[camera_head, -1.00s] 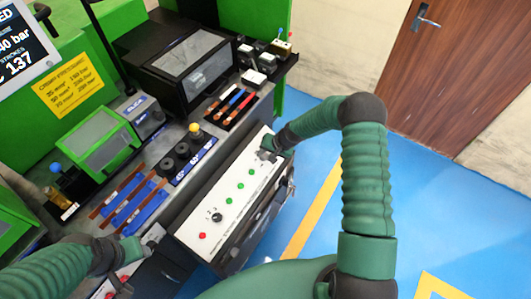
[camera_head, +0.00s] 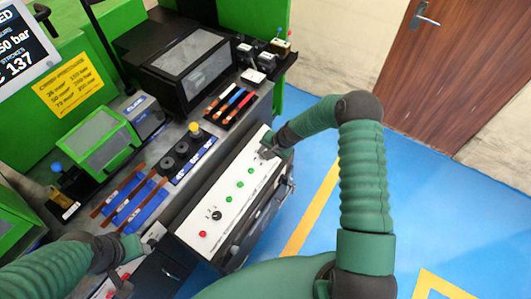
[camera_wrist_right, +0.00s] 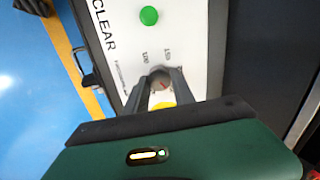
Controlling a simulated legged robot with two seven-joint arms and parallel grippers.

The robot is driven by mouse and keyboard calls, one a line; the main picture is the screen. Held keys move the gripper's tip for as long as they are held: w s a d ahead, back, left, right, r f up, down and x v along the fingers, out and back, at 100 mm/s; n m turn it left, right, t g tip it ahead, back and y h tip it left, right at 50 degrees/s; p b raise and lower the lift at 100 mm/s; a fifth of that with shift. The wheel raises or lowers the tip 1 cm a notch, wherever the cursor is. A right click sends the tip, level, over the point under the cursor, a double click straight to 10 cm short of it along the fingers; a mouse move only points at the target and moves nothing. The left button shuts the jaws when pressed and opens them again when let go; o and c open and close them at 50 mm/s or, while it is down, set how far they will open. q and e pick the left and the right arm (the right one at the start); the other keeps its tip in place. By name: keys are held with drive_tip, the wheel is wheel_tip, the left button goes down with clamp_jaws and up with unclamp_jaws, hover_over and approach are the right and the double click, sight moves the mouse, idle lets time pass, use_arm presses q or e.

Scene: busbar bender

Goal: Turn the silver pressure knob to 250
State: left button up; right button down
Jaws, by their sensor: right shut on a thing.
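The silver pressure knob (camera_wrist_right: 161,82) sits on the white control panel (camera_wrist_right: 185,25), with a red pointer mark on its face and the labels 100 and 150 beside it. My right gripper (camera_wrist_right: 160,80) is shut on the knob, one finger on each side. In the head view my right gripper (camera_head: 268,151) is at the far end of the white panel, and the knob is hidden there. The screen (camera_head: 20,45) at the top left shows a bar value ending in 50, its left part cut off. My left gripper (camera_head: 152,238) is by the near end of the panel; its fingers are unclear.
The panel carries several green buttons (camera_head: 250,170), a black selector knob (camera_head: 216,215) and a red button (camera_head: 203,234). The blue floor (camera_head: 460,210) at the right is clear.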

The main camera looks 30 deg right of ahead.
drive_tip(key=c, duration=1.3)
unclamp_jaws()
drive_tip(key=shift+s+a+f, duration=0.1)
drive_tip(key=shift+s+f, duration=0.2)
drive_tip(key=shift+s, duration=0.05)
drive_tip(key=shift+c, duration=0.2)
drive_tip(key=shift+o, duration=1.4)
drive_tip(key=shift+w+r, duration=0.15)
drive_tip(key=p+v, duration=0.1)
drive_tip(key=v, duration=1.5)
drive_tip(key=shift+d+r, duration=0.25)
drive_tip(key=shift+r, duration=0.1)
drive_tip(key=shift+f, duration=0.1)
